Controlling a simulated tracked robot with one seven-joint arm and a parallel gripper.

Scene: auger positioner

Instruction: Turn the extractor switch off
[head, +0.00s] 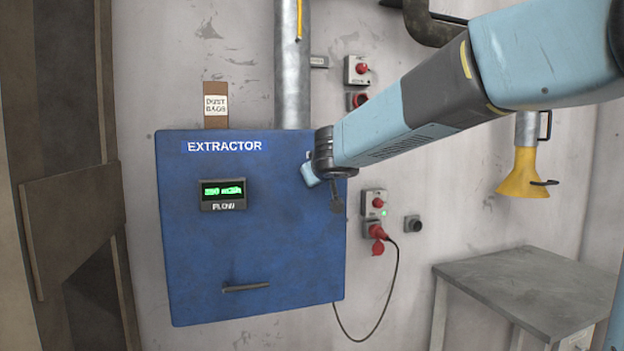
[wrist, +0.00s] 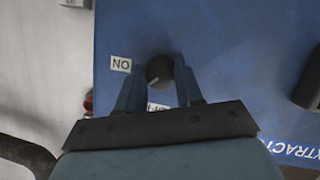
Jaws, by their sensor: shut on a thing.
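The extractor (head: 250,240) is a blue box on the wall with an EXTRACTOR label and a lit green flow display (head: 223,190). Its switch (wrist: 159,72) is a round dark knob with a light pointer line. In the wrist view, which sees the box upside down, the line points to the lower left. An ON label (wrist: 120,63) is left of the knob. Another label (wrist: 157,107) below it is partly hidden by my gripper. My gripper (wrist: 159,66) is shut on the knob, one finger on each side. In the head view my arm hides the knob.
Red switches and a plugged-in cable (head: 393,285) are on the wall right of the box. A metal duct (head: 292,75) rises from its top. A grey table (head: 530,290) and a yellow hood (head: 522,175) are at right. A brown wooden panel (head: 75,220) is at left.

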